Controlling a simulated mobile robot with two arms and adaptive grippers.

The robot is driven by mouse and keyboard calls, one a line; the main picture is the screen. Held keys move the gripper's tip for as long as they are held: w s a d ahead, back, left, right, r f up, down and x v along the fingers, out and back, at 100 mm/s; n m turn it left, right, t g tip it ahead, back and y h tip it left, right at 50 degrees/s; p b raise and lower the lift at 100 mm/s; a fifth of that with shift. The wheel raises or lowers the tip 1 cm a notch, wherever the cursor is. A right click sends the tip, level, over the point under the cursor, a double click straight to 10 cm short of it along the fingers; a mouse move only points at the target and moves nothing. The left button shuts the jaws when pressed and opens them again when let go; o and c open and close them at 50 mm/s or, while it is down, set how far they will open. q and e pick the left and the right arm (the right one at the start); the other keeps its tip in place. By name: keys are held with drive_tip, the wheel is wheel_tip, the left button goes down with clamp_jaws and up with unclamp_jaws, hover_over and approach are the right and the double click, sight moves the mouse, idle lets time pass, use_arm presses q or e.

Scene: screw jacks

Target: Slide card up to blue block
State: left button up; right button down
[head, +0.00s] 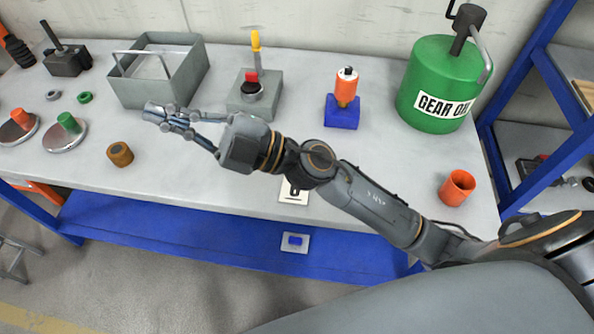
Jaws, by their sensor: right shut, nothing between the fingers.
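A white card (295,197) with a dark mark lies at the front edge of the grey table, partly hidden behind my right arm. The blue block (342,115) stands farther back and to the right, with an orange cylinder (346,88) with a dark top upright on it. Bare tabletop and part of my arm lie between the card and the block. My right gripper (152,111) is shut and empty, left of the card and in front of the grey open box. It is apart from both card and block. My left gripper is out of view.
A grey open box (190,78), a grey block with a red button and yellow handle (272,92), a green gear oil can (432,85), an orange cup (457,188) and a brown cylinder (120,154) stand on the table. A blue lower shelf (190,235) runs below.

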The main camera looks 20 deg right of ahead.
drive_tip(key=s+a+f+n+g+h, duration=0.2)
drive_tip(key=s+a+f+n+g, duration=0.25)
drive_tip(key=n+g, duration=0.35)
drive_tip(key=m+g+h, duration=0.2)
drive_tip(key=h, duration=1.7)
hover_over(295, 193)
wheel_tip(295, 193, down, 19)
wheel_tip(295, 193, down, 10)
drive_tip(key=p, duration=0.2)
drive_tip(key=shift+r+p, duration=0.15)
drive_tip(key=shift+p, duration=0.2)
drive_tip(key=w+d, duration=0.1)
drive_tip(key=w+p, duration=0.1)
drive_tip(key=w, duration=0.1)
drive_tip(key=shift+d+r, duration=0.1)
drive_tip(key=shift+d, duration=0.25)
drive_tip(key=shift+w+d, duration=0.2)
drive_tip(key=shift+w, duration=0.1)
